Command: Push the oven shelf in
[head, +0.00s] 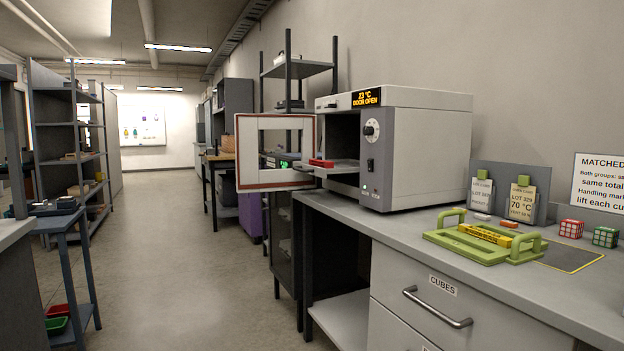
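The oven (425,150) is a grey and white box on the bench, and its display (366,98) reads 23 °C, DOOR OPEN. Its framed, windowed door (240,150) stands swung open to the left. The oven shelf (345,168) shows as a thin grey plate sticking out of the dark opening toward the door. A small red piece (321,163) is at the shelf's outer part; I cannot tell if it lies on it or is fixed to it. The inside of the oven is mostly hidden by its front panel. My gripper is not in view.
A green tray with handles (440,238) sits on the bench (400,226) right of the oven. Open floor (200,285) lies left of the bench. Shelving (70,150) lines the far left.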

